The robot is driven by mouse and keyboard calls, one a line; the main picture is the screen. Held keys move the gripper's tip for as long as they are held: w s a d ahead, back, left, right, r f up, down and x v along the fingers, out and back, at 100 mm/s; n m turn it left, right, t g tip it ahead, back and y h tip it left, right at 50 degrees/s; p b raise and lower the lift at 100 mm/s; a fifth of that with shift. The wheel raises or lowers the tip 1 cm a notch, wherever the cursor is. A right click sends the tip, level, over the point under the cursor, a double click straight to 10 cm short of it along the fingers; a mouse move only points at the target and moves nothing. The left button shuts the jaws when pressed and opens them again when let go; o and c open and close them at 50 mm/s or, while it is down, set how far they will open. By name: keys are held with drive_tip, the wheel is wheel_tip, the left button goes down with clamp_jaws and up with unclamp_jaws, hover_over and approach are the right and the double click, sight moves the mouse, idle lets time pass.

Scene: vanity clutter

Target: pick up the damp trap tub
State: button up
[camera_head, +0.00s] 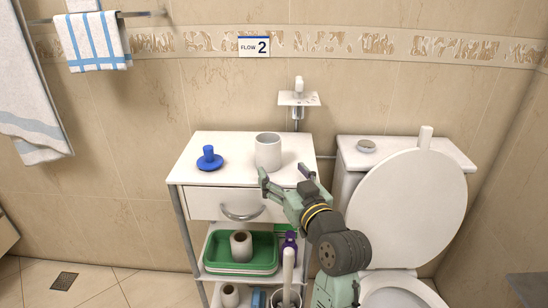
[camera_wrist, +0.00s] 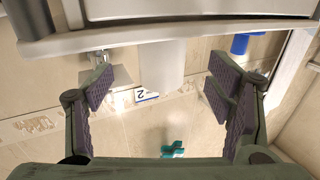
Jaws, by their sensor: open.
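A plain white cylindrical tub (camera_head: 268,152), which I take to be the damp trap tub, stands upright on the white cabinet top (camera_head: 225,178), near its right side. My gripper (camera_head: 284,174) is open and empty at the cabinet's front right, in front of the tub and apart from it. In the upside-down wrist view, the tub (camera_wrist: 162,64) shows beyond and between the spread fingers (camera_wrist: 160,86). The cabinet edge crosses the top of that view and hides part of the tub.
A blue knobbed object (camera_head: 209,160) stands left of the tub. A wall-mounted soap dish (camera_head: 298,99) hangs behind. A toilet (camera_head: 405,215) with raised lid is at right. A green tray (camera_head: 262,250) holding a roll (camera_head: 241,245) sits on the shelf below.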

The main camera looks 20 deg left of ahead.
sight(273, 158)
drive_tip(key=x, duration=0.3)
drive_tip(key=shift+r, duration=0.15)
drive_tip(key=p+x, duration=0.1)
drive_tip(key=x, duration=0.1)
drive_tip(key=r+p+x, duration=0.1)
drive_tip(key=x, duration=0.1)
drive_tip(key=shift+a, duration=0.25)
drive_tip(key=shift+w+a+f, duration=0.15)
drive_tip(key=shift+w+a, duration=0.05)
drive_tip(key=shift+w, duration=0.15)
drive_tip(key=c, duration=1.5)
